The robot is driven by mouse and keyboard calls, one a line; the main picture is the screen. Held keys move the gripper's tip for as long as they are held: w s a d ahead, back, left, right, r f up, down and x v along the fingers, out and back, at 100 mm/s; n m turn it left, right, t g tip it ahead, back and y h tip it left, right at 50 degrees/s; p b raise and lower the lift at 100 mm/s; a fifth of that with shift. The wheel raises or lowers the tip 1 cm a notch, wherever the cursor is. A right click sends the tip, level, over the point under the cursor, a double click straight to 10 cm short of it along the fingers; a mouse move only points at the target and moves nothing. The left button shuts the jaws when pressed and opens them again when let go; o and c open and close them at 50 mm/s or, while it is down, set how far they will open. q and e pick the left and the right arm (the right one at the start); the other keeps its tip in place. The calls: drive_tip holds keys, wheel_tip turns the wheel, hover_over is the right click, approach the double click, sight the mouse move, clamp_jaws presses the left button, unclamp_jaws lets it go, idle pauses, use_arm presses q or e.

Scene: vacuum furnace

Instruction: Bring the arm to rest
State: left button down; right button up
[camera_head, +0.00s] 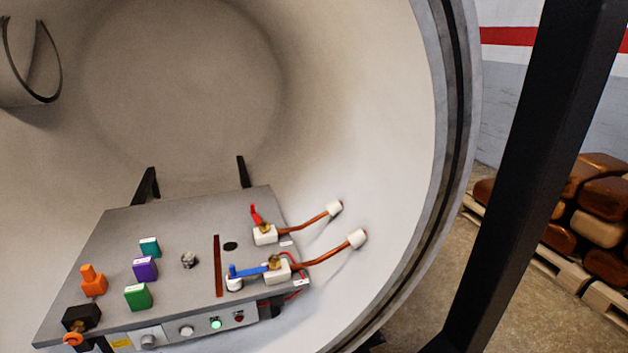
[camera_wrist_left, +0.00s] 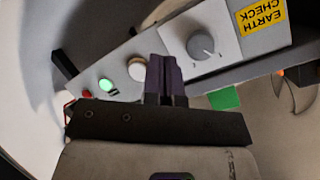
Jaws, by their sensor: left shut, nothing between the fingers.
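My left gripper (camera_wrist_left: 164,75) shows in the left wrist view. Its two dark fingers are together with nothing between them. They overlap the panel's front face in the picture, near a pale round knob (camera_wrist_left: 138,69); I cannot tell how far they are from it. Neither gripper shows in the head view. The grey panel (camera_head: 190,220) stands inside the large pale chamber. Its front carries a lit green lamp (camera_head: 215,323), which also shows in the wrist view (camera_wrist_left: 106,86), and a larger dial (camera_wrist_left: 201,44) beside a yellow EARTH CHECK label (camera_wrist_left: 262,18).
On the panel are teal (camera_head: 150,247), purple (camera_head: 145,269) and green (camera_head: 138,297) blocks, an orange piece (camera_head: 93,281), and valves with red (camera_head: 256,215) and blue (camera_head: 250,271) handles on copper pipes. A black post (camera_head: 535,180) stands at right, before loaded pallets (camera_head: 560,268).

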use_arm(q)
drive_tip(key=s+d+r+n+g+h+p, duration=0.1)
drive_tip(key=s+d+r+g+h+p, duration=0.15)
drive_tip(key=s+d, duration=0.8)
drive_tip(key=s+d+r+g+h+p, duration=0.1)
drive_tip(key=s+d+r+g+h, duration=0.2)
drive_tip(key=s+d, duration=0.75)
drive_tip(key=s+f+n+g+p, duration=0.1)
drive_tip(key=s+f+g+p, duration=0.15)
drive_tip(key=s, duration=1.15)
wheel_tip(320, 180, up, 37)
drive_tip(key=p, duration=3.7)
drive_tip(key=shift+r, duration=0.2)
drive_tip(key=shift+s, duration=0.1)
